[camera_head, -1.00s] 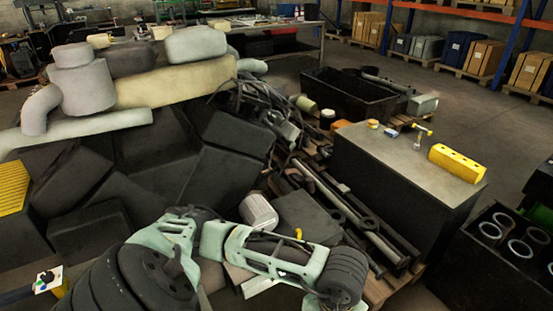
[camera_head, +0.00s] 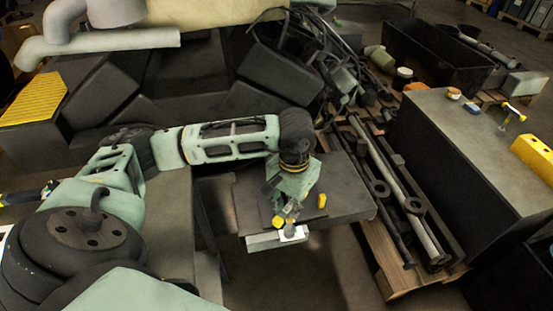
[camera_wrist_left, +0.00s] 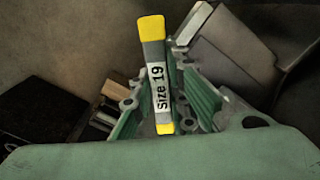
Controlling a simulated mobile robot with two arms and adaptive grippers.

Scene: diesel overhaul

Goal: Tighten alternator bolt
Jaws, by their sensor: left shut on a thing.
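A grey tool with yellow ends and a "Size 19" label (camera_wrist_left: 157,75) stands between the green fingers of my left gripper (camera_wrist_left: 163,100) in the left wrist view. The gripper is shut on it. In the head view my left gripper (camera_head: 284,206) points down over a small dark table, with yellow bits of the tool (camera_head: 278,222) at its fingers. I cannot make out the alternator bolt in either view. My right gripper is not in view.
The dark table (camera_head: 348,200) has a small yellow piece (camera_head: 322,201) on it and a light block (camera_head: 291,234) at its front edge. The large dark engine (camera_head: 190,75) stands behind. A pallet with long shafts (camera_head: 405,205) and a grey-topped cabinet (camera_head: 460,130) are to the right.

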